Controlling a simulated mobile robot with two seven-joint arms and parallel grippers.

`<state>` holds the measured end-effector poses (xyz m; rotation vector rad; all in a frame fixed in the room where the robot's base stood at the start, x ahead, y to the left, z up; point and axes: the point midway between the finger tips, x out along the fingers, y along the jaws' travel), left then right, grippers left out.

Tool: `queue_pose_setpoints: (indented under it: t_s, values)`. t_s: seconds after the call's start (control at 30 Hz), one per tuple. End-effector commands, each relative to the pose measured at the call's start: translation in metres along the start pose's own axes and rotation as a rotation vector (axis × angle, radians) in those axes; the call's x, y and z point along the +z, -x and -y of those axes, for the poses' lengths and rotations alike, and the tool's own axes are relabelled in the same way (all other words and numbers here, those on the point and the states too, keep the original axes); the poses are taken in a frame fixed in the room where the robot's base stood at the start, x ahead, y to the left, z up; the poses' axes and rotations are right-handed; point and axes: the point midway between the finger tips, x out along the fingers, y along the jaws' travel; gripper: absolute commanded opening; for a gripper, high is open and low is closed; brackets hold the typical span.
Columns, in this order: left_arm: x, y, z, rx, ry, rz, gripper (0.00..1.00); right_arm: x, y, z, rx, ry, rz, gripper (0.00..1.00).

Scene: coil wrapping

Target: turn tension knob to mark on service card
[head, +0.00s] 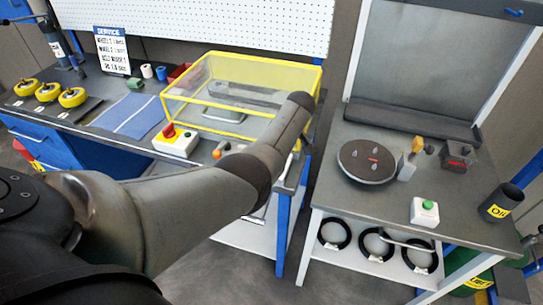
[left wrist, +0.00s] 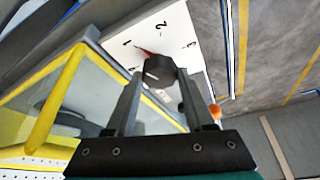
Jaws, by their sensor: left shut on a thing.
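The tension knob (left wrist: 160,71) is a dark knob on a white dial plate (left wrist: 187,62) with printed numbers, in the left wrist view. Its red pointer lies between 1 and 2, nearer 1. My left gripper (left wrist: 155,82) is shut on the knob, one finger on each side. In the head view my left arm hides the knob, the dial and the gripper. The service card (head: 112,50) stands upright at the back left of the bench, with a blue SERVICE heading and several lines; its small text is hard to read. My right gripper is not in view.
A yellow-framed clear guard (head: 245,97) is close to my left arm. The right table holds a dark disc (head: 367,161), green-button box (head: 424,211) and black cup (head: 500,203).

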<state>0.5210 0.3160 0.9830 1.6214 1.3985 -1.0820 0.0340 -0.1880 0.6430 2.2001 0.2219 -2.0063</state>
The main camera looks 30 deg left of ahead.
Motion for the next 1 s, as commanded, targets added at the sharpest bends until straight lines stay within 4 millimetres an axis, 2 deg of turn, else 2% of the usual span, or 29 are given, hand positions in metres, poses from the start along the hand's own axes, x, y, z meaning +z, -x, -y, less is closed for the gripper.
queue_pose_setpoints:
  t_s: [0.23, 0.8, 0.83, 1.0]
  values:
    - [0.0009, -0.0014, -0.0008, -0.035, 0.086, 0.001, 0.0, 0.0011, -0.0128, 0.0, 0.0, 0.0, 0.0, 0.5]
    - [0.0005, -0.0007, 0.0, -0.049, 0.112, 0.002, 0.0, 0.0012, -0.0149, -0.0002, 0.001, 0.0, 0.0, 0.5]
    - [0.0005, -0.0007, 0.0, -0.049, 0.112, 0.002, 0.56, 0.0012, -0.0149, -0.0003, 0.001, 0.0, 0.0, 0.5]
    - [0.0003, -0.0006, -0.0001, -0.048, 0.112, 0.001, 0.75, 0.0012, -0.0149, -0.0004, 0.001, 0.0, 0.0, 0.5]
